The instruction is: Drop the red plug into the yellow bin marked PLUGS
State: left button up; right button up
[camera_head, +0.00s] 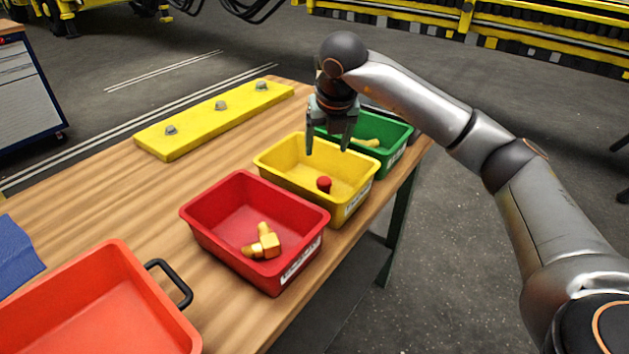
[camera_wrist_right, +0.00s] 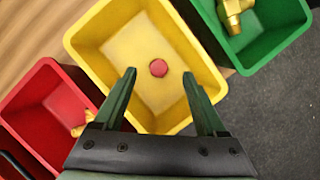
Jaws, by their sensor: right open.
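The red plug (camera_head: 324,184) lies on the floor of the yellow bin (camera_head: 278,162). In the right wrist view the plug (camera_wrist_right: 158,68) shows as a red disc near the middle of the yellow bin (camera_wrist_right: 78,45). My right gripper (camera_head: 329,148) is above the back part of the yellow bin with its fingers pointing down. In the right wrist view its fingertips (camera_wrist_right: 159,73) are spread apart with nothing held between them. The label on the bin's outer side is too small to read. My left gripper is not in view.
A red bin (camera_head: 203,222) with a brass fitting (camera_head: 265,243) stands in front of the yellow bin. A green bin (camera_head: 398,133) with a brass part stands behind it. An orange tray (camera_head: 118,262), a yellow bar with bolts (camera_head: 195,122) and a blue cloth (camera_head: 16,250) lie on the wooden table (camera_head: 120,205).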

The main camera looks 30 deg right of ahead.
jog(key=v, duration=0.9)
jog(key=shift+s+r, duration=0.1)
jog(key=shift+r, duration=0.05)
